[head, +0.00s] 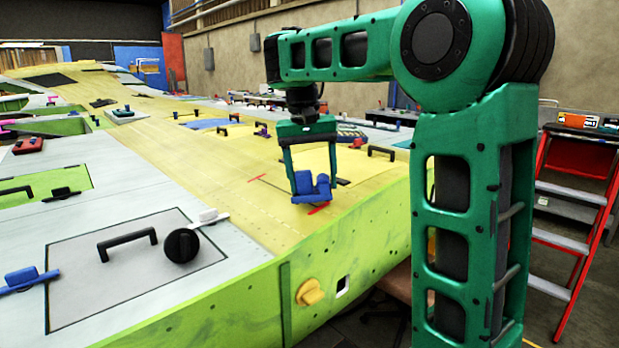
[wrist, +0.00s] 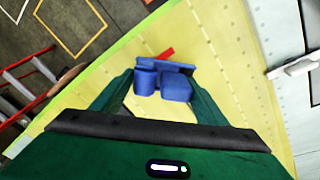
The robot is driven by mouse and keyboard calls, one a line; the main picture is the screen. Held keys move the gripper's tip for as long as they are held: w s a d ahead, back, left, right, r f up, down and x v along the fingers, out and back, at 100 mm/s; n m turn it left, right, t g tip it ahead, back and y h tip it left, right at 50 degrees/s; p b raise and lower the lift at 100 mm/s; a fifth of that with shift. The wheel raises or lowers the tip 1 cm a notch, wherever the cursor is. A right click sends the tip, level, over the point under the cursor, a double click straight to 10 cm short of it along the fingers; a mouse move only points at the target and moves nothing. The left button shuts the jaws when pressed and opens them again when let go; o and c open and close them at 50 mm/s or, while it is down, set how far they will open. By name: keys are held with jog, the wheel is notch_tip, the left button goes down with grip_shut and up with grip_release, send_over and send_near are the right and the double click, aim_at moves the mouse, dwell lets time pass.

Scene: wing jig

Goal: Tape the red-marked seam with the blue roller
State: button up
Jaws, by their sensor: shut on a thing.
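The blue roller (head: 311,187) is between the fingers of my gripper (head: 310,172), low over the yellow wing skin near its front edge. In the wrist view the blue roller (wrist: 165,80) sits between the two green fingertips, and my gripper (wrist: 150,85) is shut on it. A red mark (head: 318,209) lies on the skin just beside the roller in the head view; it also shows in the wrist view (wrist: 166,53). Another short red mark (head: 257,177) lies farther back, with a thin dark seam line running between the marks. I cannot tell whether the roller touches the skin.
A grey panel (head: 75,285) with a black handle (head: 127,240) and a black knob (head: 181,245) lies at front left. A yellow knob (head: 309,292) sticks out of the green wing edge (head: 240,312). A red stepladder (head: 575,155) stands at right.

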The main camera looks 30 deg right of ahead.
jog(key=shift+d+f, duration=0.15)
jog(key=shift+f, duration=0.75)
dwell(0.8)
jog(key=shift+w, duration=0.15)
jog(key=shift+w+a+r, duration=0.1)
jog(key=shift+w+a, duration=0.1)
jog(key=shift+w, duration=0.6)
jog(key=shift+w+a, duration=0.2)
jog(key=shift+w, duration=0.6)
jog(key=shift+w+a+f, duration=0.1)
jog(key=shift+w+a, duration=0.2)
jog(key=shift+w, duration=1.4)
jog(key=shift+w+a+f, duration=0.1)
jog(key=shift+w+a, duration=0.25)
jog(key=shift+w, duration=1.35)
jog(key=shift+w+a, duration=0.3)
jog(key=shift+w, duration=1.4)
jog(key=shift+w+a+r, duration=0.1)
jog(key=shift+w+a, duration=0.2)
jog(key=shift+w, duration=1.35)
jog(key=shift+w+a+f, duration=0.1)
jog(key=shift+w+a, duration=0.25)
jog(key=shift+w, duration=1.35)
jog(key=shift+w+a+r, duration=0.1)
jog(key=shift+w+a, duration=0.2)
jog(key=shift+w, duration=1.35)
jog(key=shift+s, duration=0.15)
